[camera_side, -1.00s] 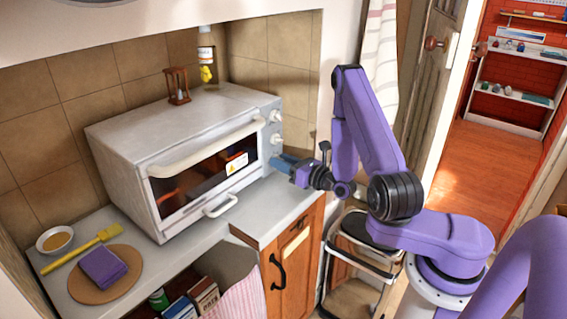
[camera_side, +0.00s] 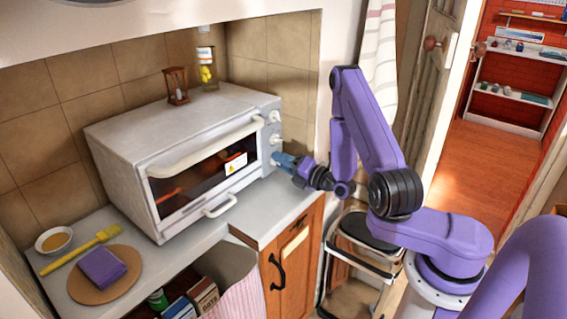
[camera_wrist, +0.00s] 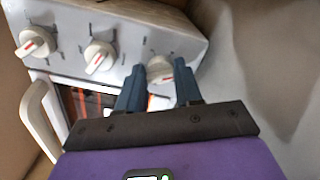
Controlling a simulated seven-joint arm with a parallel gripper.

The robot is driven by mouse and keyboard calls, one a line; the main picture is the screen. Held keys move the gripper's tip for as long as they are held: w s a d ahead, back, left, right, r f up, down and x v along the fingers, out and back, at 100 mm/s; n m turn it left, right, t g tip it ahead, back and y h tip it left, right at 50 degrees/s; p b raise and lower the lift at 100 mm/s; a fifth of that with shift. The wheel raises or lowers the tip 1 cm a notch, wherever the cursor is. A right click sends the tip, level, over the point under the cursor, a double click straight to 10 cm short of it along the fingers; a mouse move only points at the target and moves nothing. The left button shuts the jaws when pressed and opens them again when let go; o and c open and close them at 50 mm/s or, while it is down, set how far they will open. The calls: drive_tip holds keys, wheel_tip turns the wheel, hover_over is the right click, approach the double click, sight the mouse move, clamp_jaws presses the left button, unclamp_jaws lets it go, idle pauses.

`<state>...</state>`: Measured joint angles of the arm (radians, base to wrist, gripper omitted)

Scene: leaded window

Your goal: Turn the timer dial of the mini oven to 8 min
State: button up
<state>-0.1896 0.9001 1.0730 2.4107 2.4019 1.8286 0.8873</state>
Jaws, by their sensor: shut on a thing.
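The mini oven (camera_side: 180,126) stands on the counter with its door shut. Its right front panel has three white dials in a column: an upper dial (camera_side: 275,117), a middle dial (camera_side: 276,139) and a lowest dial (camera_wrist: 160,70). My gripper (camera_side: 278,159) is at the lowest dial and hides it in the side view. In the wrist view, the blue fingers of my gripper (camera_wrist: 160,87) stand on either side of this dial, shut on it. The upper dial (camera_wrist: 35,42) and middle dial (camera_wrist: 98,57) show red pointer marks. I cannot read the scale.
The oven's door handle (camera_wrist: 38,118) lies near the dials in the wrist view. An hourglass (camera_side: 176,86) and a bottle (camera_side: 207,70) stand on or behind the oven.

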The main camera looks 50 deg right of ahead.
drive_tip(key=m, duration=0.3)
drive_tip(key=shift+f+m, duration=0.15)
drive_tip(key=shift+m, duration=2.05)
drive_tip(key=o, duration=1)
drive_tip(key=shift+o, duration=0.2)
drive_tip(key=shift+s, duration=0.1)
drive_tip(key=s, duration=1.7)
drive_tip(key=shift+s, duration=0.15)
